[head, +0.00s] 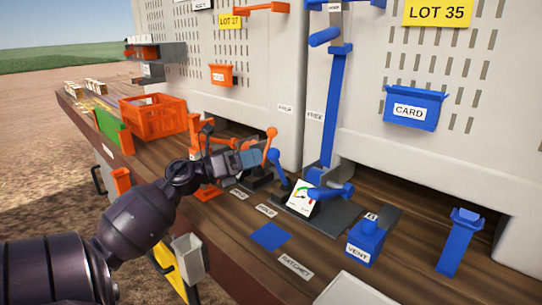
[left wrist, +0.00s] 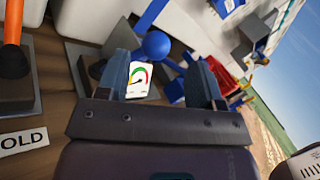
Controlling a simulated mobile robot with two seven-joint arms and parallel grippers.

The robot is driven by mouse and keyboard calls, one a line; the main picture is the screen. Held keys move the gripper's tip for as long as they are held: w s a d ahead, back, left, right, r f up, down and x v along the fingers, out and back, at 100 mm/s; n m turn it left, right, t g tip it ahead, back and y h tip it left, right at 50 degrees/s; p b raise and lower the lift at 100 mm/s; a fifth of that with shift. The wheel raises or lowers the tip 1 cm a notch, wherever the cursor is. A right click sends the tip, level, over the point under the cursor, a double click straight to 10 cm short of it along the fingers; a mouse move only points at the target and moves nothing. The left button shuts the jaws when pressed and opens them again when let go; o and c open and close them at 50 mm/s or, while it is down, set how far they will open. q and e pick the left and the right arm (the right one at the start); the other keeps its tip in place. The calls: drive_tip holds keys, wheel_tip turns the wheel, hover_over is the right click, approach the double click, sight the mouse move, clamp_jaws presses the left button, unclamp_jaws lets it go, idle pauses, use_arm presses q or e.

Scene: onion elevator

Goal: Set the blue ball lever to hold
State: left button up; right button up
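The blue ball lever shows in the head view as a blue ball (head: 274,155) on a short blue stem, tilted, beside a gauge card (head: 300,197). A label ending in "OLD" (left wrist: 24,141) lies at lower left in the wrist view. My right gripper is not in view.
An orange ball lever (head: 270,135) stands right beside my left gripper. An orange crate (head: 153,118) is farther left on the wooden bench.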

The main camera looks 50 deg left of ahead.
use_arm(q)
drive_tip(key=shift+v, duration=2.15)
